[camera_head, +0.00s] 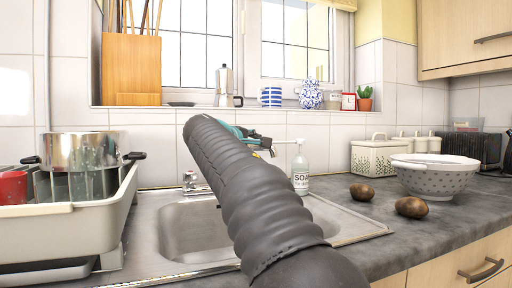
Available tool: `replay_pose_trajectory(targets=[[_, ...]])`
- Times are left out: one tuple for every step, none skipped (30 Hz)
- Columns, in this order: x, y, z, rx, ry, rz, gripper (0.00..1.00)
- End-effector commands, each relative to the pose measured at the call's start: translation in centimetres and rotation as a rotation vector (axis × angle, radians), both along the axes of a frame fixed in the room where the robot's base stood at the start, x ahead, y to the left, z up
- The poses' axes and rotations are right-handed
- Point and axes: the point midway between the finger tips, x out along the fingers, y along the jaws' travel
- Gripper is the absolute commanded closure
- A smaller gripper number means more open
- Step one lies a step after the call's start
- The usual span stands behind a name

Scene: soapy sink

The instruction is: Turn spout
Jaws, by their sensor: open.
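The tap (190,183) is a small chrome fitting at the back edge of the steel sink (180,235), left of my arm. Only its base part shows clearly; my dark ribbed arm covers the area to its right, so the spout's direction cannot be made out. My gripper (266,143) shows only in part beyond the far end of my arm, with teal and black parts. It is open, with nothing seen in it. It is above and to the right of the visible tap part. Whether it touches the spout is hidden.
A soap bottle (300,172) stands close to the right of my gripper. A dish rack (75,225) with a steel pot (80,151) is at the left. Two potatoes (362,192) and a colander (434,177) are on the right counter. The windowsill (200,107) holds small items.

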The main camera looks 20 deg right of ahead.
Motion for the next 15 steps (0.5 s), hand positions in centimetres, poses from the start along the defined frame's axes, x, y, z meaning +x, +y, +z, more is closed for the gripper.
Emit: replay_pose_trajectory(targets=[[0.35, -0.41, -0.11, 0.000, 0.002, -0.001, 0.51], [0.49, -0.59, -0.16, -0.001, 0.001, -0.001, 0.51], [0.65, -0.79, -0.20, -0.001, 0.001, -0.001, 0.51], [0.73, -0.90, -0.23, -0.001, 0.001, -0.001, 0.51], [0.79, -0.99, -0.25, -0.001, 0.001, -0.001, 0.51], [0.85, -1.07, -0.27, 0.000, 0.000, 0.000, 0.51], [0.88, -1.10, -0.28, 0.000, 0.000, 0.000, 0.51], [0.91, -1.12, -0.29, 0.000, 0.000, 0.000, 0.51], [0.92, -1.13, -0.30, 0.000, 0.000, 0.000, 0.51], [0.93, -1.13, -0.30, 0.000, 0.000, 0.000, 0.51], [0.93, -1.13, -0.30, 0.000, 0.000, 0.000, 0.51], [0.92, -1.12, -0.30, 0.000, 0.000, 0.000, 0.51], [0.92, -1.12, -0.31, 0.000, 0.000, 0.000, 0.51], [0.92, -1.12, -0.31, 0.000, 0.000, 0.000, 0.51], [0.92, -1.12, -0.31, 0.000, 0.000, 0.000, 0.55]])
